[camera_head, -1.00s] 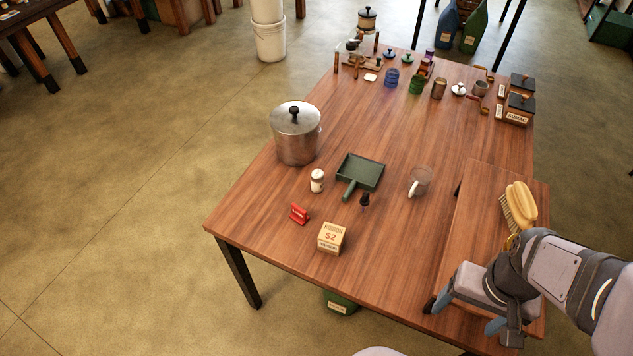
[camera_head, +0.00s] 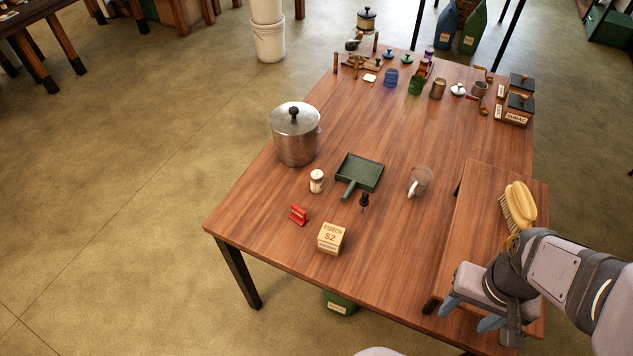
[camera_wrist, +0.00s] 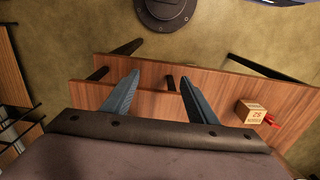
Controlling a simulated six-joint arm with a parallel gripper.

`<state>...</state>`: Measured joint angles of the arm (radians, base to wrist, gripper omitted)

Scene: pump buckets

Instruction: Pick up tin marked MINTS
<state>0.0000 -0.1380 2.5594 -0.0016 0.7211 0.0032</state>
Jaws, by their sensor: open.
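I cannot read MINTS on any object. A small red object (camera_head: 299,214) with a pale label lies near the table's left front edge, its lettering too small to read; its edge also shows in the wrist view (camera_wrist: 271,121). My gripper (camera_head: 468,316) is open and empty at the table's front right, by the raised board. In the wrist view both blue-grey fingers (camera_wrist: 160,76) are apart with nothing between them. The red object is well to the left of my gripper in the head view.
A white-capped jar (camera_head: 316,181), dark dustpan (camera_head: 362,172), lidded pot (camera_head: 296,140) and glass mug (camera_head: 420,181) stand farther back. A brush (camera_head: 520,205) lies on the raised board (camera_head: 474,220). Labelled dark-lidded boxes (camera_head: 517,105) stand back right.

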